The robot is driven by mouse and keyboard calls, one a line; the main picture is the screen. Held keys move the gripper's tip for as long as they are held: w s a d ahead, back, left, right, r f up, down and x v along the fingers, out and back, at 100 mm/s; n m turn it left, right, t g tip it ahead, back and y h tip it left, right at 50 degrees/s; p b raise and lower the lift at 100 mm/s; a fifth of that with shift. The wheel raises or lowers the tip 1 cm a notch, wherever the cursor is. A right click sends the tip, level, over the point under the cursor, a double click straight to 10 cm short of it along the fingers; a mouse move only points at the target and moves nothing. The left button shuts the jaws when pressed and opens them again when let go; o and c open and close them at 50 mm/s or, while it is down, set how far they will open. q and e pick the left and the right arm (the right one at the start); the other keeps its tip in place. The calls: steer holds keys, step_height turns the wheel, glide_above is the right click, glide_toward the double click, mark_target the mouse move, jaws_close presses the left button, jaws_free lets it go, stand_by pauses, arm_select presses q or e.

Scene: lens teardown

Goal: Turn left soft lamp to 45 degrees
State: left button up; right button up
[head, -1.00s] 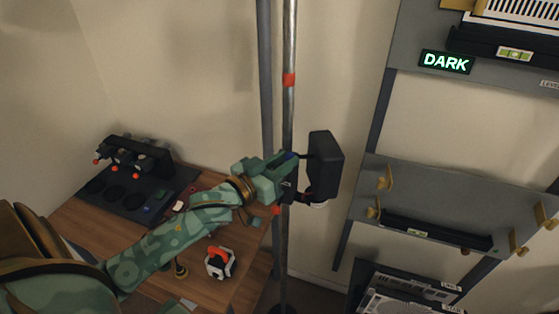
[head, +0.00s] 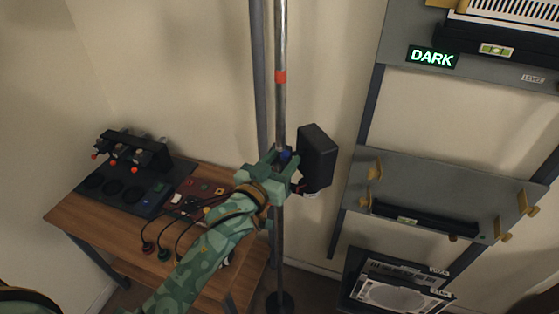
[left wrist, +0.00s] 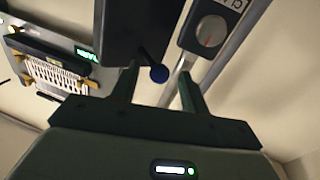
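The soft lamp is a black box-shaped head (head: 317,158) on a grey metal pole (head: 280,110). Its dark body also shows at the top of the left wrist view (left wrist: 135,30). My left gripper (head: 280,162) is at the pole, just left of the lamp head. In the left wrist view its fingers (left wrist: 160,80) stand apart on either side of the knob, with gaps visible. My right gripper is not in view.
A wooden table (head: 75,220) at left holds a black stand with several lens-like parts (head: 135,150), a red board (head: 200,190) and cables. A grey wall rack (head: 440,170) with brass hooks and a "DARK" sign (head: 432,57) stands at right. A grey dial box (left wrist: 207,32) is near the knob.

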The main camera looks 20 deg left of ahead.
arm_select(q)
steer(key=s+a+b, duration=0.1)
steer(key=s+a, duration=0.1)
steer(key=s, duration=1.4)
steer(key=shift+a, duration=0.2)
